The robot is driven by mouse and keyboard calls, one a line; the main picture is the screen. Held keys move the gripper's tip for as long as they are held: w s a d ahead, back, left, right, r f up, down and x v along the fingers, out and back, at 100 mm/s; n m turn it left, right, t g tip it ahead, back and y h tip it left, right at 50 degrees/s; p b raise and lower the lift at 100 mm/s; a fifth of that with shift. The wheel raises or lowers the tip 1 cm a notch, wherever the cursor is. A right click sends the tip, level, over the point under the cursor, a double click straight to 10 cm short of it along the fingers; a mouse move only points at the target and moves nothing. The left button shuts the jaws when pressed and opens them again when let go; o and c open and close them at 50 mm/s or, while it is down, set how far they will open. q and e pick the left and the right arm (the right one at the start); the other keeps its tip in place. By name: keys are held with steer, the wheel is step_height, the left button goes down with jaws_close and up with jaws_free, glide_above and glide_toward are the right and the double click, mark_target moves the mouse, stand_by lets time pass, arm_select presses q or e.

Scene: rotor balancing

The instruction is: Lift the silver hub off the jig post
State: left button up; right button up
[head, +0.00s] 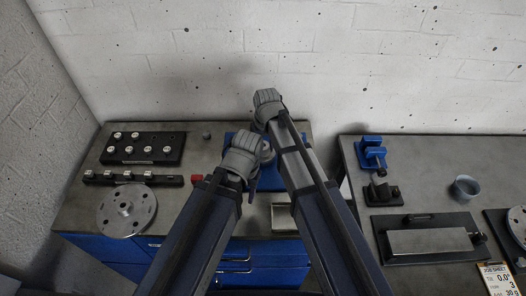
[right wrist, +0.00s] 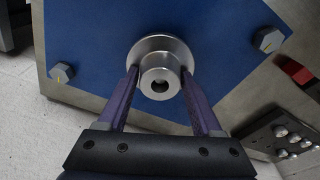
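The silver hub (right wrist: 160,62) is a stepped round piece with a wide flange and a narrower collar with a dark bore. In the right wrist view it sits over the blue jig plate (right wrist: 95,45); the post is hidden. My right gripper (right wrist: 160,76) has one purple finger against each side of the collar, with no clear gap. In the head view my right gripper (head: 268,106) reaches over the bench, its fingers hidden by its wrist. My left gripper (head: 246,165) is in front of the blue plate, its fingers mostly hidden; whether it is open is unclear.
A flanged silver disc (head: 127,209) lies on the left bench. Behind it are a black block with silver pieces (head: 142,149) and a black rail (head: 134,179). A shallow tray (head: 284,219) is near the front edge. The right bench holds blue clamps (head: 371,153) and a bowl (head: 466,188).

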jaws_close()
stand_by(0.3)
arm_select(q)
steer(key=shift+r, duration=0.1)
arm_select(e)
steer(key=shift+r, duration=0.1)
arm_select(q)
step_height(320, 180, up, 10)
steer(key=p, duration=1)
arm_select(e)
step_height(320, 180, up, 10)
